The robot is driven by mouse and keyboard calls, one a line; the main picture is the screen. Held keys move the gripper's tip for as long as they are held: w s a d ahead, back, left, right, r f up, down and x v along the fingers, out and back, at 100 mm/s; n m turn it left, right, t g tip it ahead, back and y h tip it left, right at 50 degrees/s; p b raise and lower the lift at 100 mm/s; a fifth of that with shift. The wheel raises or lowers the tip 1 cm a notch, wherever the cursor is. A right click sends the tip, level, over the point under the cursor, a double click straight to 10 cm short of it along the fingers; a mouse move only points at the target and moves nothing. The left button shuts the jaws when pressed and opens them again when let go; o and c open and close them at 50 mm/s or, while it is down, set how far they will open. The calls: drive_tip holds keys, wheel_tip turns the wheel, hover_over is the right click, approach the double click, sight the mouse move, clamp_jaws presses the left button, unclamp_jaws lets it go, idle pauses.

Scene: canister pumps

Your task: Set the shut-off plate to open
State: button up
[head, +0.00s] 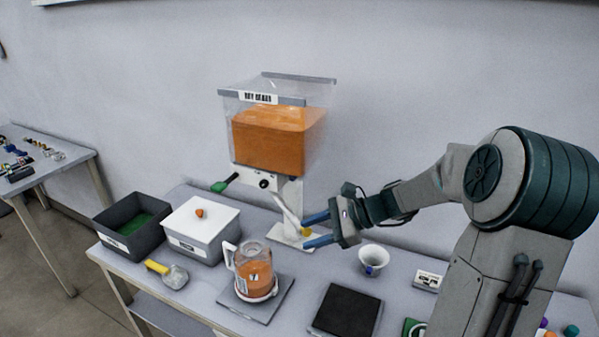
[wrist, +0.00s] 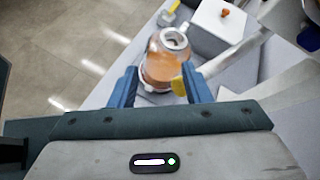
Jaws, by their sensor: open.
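A clear hopper (head: 275,140) filled with orange material stands on a white stand at the back of the table. A green-handled part (head: 225,183), perhaps the shut-off plate's handle, sticks out left below the hopper; I cannot tell its setting. A white arm or chute (head: 287,212) slants down below the hopper. My gripper (head: 308,230) is open with blue fingers, right of and close to the stand's lower part. A small yellow part (head: 305,231) shows between the fingers, and a yellow piece (wrist: 178,87) shows by the right finger in the wrist view; contact is unclear.
A jug (head: 258,272) with orange contents stands on a grey plate in front. A white lidded box (head: 201,230), a dark grey bin (head: 128,227) and a yellow-handled scoop (head: 168,273) are at left. A white cup (head: 372,260) and black pad (head: 346,311) are at right.

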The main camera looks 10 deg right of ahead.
drive_tip(key=w+d+r+m+t+y, duration=0.2)
drive_tip(key=w+d+r+m+t, duration=0.15)
drive_tip(key=d, duration=0.25)
drive_tip(key=w+d+r+m+t+y, duration=0.1)
drive_tip(key=w+d+r+m+t, duration=0.1)
drive_tip(key=w+d+m+t, duration=0.25)
drive_tip(key=w+a+g+p, duration=0.1)
drive_tip(key=w+a+p, duration=0.1)
drive_tip(key=w+a, duration=0.5)
drive_tip(key=a, duration=0.3)
drive_tip(key=shift+a+p, duration=0.15)
drive_tip(key=shift+p, duration=0.25)
drive_tip(key=shift+r, duration=0.1)
clamp_jaws()
